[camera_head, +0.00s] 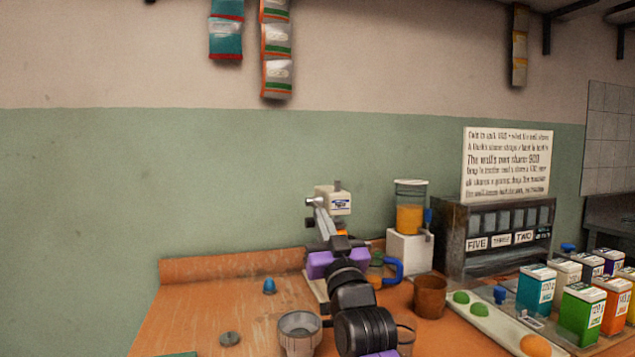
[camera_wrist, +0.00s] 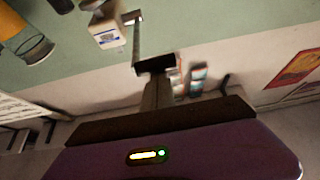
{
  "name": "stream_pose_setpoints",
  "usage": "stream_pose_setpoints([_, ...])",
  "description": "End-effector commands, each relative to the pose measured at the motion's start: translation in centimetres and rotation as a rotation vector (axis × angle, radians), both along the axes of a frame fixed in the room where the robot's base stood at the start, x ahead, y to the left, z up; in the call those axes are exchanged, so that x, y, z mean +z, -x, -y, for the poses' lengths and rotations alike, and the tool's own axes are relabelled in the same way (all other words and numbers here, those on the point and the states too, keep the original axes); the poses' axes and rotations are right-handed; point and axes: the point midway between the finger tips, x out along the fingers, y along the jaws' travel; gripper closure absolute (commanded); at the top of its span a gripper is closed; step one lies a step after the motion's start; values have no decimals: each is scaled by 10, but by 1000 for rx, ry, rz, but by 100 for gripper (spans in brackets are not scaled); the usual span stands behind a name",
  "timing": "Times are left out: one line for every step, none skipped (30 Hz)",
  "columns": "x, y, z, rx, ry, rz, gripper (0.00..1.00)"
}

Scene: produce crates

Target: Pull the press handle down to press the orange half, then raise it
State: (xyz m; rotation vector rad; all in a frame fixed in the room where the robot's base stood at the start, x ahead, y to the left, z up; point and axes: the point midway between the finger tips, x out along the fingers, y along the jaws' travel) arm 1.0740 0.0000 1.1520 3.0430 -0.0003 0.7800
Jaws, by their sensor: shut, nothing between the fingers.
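The press stands near the table's back edge, with a white head (camera_head: 333,200) and a grey lever handle (camera_head: 322,222) slanting down toward my gripper. In the wrist view its white head (camera_wrist: 106,30) and handle (camera_wrist: 137,42) show at the top. My gripper (camera_head: 338,243) is shut and empty, with its dark fingertips (camera_wrist: 155,64) at the lower end of the handle. I cannot tell whether they touch it. The press's lower part is mostly hidden behind my arm, and no orange half shows in it.
A blue-handled jug (camera_head: 389,270) and a brown cup (camera_head: 430,297) stand right of my arm, close by. A juice dispenser (camera_head: 409,252) is behind them. A metal cup (camera_head: 299,333) stands left of my arm. The table's left is mostly clear.

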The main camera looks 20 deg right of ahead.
Motion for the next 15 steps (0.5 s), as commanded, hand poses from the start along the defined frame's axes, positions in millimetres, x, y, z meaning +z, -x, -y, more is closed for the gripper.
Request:
stream_pose_setpoints([-11, 0, 0, 0, 1, -2, 100])
stream_pose_setpoints([-14, 0, 0, 0, 1, -3, 100])
stream_pose_setpoints([-18, -1, 0, 0, 1, -4, 100])
stream_pose_setpoints([-21, -1, 0, 0, 1, -4, 100])
stream_pose_setpoints([-23, -1, 0, 0, 1, -4, 100])
stream_pose_setpoints([-26, -1, 0, 0, 1, -4, 100])
stream_pose_setpoints([-28, -2, 0, 0, 1, -4, 100])
stream_pose_setpoints([-29, -2, 0, 0, 0, -3, 100])
stream_pose_setpoints([-31, -2, 0, 0, 0, -3, 100])
stream_pose_setpoints([-32, -2, 0, 0, 0, -4, 100])
stream_pose_setpoints([-34, -2, 0, 0, 0, -4, 100])
stream_pose_setpoints([-35, -3, 0, 0, 0, -5, 100])
stream_pose_setpoints([-36, -3, 0, 0, 0, -5, 100])
stream_pose_setpoints([-36, -3, 0, 0, 0, -6, 100])
stream_pose_setpoints([-37, -3, 0, 0, 0, -6, 100])
